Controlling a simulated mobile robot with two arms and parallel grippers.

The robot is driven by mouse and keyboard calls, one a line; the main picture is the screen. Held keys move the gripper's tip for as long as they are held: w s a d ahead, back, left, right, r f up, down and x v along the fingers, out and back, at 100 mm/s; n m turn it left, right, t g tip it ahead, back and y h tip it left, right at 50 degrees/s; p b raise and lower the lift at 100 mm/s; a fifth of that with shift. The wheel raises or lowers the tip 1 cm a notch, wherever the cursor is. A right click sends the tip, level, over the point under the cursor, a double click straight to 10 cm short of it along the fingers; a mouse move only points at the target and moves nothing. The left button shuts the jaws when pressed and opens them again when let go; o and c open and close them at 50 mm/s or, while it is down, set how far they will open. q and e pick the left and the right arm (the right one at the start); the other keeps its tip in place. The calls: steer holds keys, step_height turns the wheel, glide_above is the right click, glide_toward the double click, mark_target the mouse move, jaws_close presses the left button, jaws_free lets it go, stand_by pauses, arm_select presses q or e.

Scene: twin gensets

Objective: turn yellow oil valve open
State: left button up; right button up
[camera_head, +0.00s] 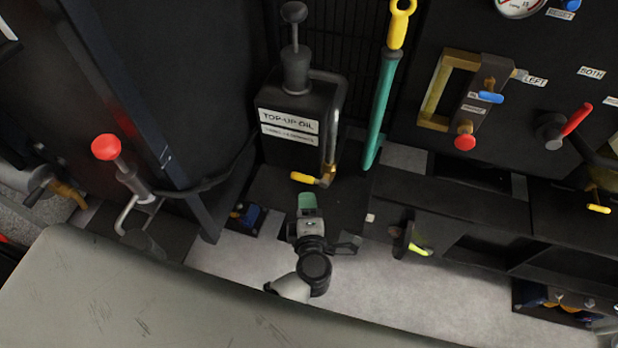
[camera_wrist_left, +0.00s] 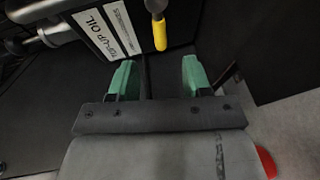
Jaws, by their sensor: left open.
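The yellow valve handle (camera_head: 303,178) sits at the low end of the pipe on the black top-up oil can (camera_head: 290,150). It points left in the head view. My left gripper (camera_head: 307,202) is just below the handle in that view, apart from it. In the left wrist view the yellow handle (camera_wrist_left: 160,36) stands beyond the green fingertips, in line with the gap between them. My left gripper (camera_wrist_left: 157,68) is open and empty there. My right gripper is not in view.
A green tool with a yellow handle (camera_head: 385,95) leans right of the can. A red-knobbed lever (camera_head: 106,147) stands at left. Another yellow-green lever (camera_head: 420,250) is low at right. A dark panel (camera_head: 540,90) with several handles fills the right. Grey floor (camera_head: 380,285) shows below.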

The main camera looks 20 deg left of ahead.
mark_target(303, 180)
arm_select(q)
steer(key=b+x, duration=0.1)
steer(key=x, duration=0.7)
steer(key=shift+w+a+f, duration=0.15)
steer(key=shift+w+f, duration=0.05)
steer(key=shift+w, duration=0.15)
steer(key=shift+w+a, duration=0.25)
steer(key=shift+w, duration=0.25)
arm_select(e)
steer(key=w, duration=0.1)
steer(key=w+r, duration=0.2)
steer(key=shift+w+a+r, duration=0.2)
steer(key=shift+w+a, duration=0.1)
arm_select(q)
jaws_close()
